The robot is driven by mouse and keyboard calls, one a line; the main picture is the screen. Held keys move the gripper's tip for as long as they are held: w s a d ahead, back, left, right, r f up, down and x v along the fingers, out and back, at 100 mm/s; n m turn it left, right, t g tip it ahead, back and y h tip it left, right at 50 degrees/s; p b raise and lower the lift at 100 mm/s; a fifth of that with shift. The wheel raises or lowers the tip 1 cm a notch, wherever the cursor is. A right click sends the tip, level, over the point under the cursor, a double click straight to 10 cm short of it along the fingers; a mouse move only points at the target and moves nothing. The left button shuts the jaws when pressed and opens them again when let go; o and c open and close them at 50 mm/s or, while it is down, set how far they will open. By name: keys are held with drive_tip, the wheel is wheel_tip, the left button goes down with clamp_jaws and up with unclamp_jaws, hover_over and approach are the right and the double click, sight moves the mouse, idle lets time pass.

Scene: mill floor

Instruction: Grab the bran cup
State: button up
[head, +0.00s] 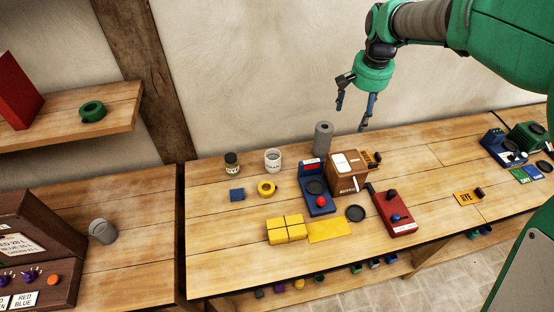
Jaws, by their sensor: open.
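A white cup (273,161) with small dark lettering stands upright at the back left of the long table; I cannot read the lettering well enough to say it is the bran cup. A small labelled jar (232,163) with a dark lid stands just left of it. A grey cup (103,231) stands on the separate left table. My gripper (351,118) is open and empty, fingers pointing down, in the air above the back of the long table. It is to the right of the white cup and well above it, touching nothing.
A grey cylinder (323,138) stands between the white cup and the brown box (347,172). A blue scale-like device (317,191), yellow blocks (286,229), a yellow tape roll (266,188) and a red device (394,212) lie in front. The table's right-middle is mostly clear.

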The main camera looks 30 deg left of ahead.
drive_tip(key=w+a+f+g+p, duration=0.1)
drive_tip(key=a+f, duration=0.4)
drive_tip(key=a, duration=0.2)
drive_tip(key=w+a+f+p, duration=0.1)
drive_tip(key=a+f, duration=0.4)
drive_tip(key=a, duration=0.3)
drive_tip(key=h+p, duration=0.1)
hover_over(273, 158)
drive_tip(key=s+d, duration=0.2)
wheel_tip(273, 158, down, 14)
drive_tip(key=shift+s+a+f+n+g, duration=0.2)
drive_tip(key=shift+s+n+g, duration=0.1)
drive_tip(key=shift+g, duration=0.1)
drive_tip(key=shift+f, duration=4.3)
drive_tip(key=shift+f, duration=0.1)
drive_tip(key=shift+f, duration=2.5)
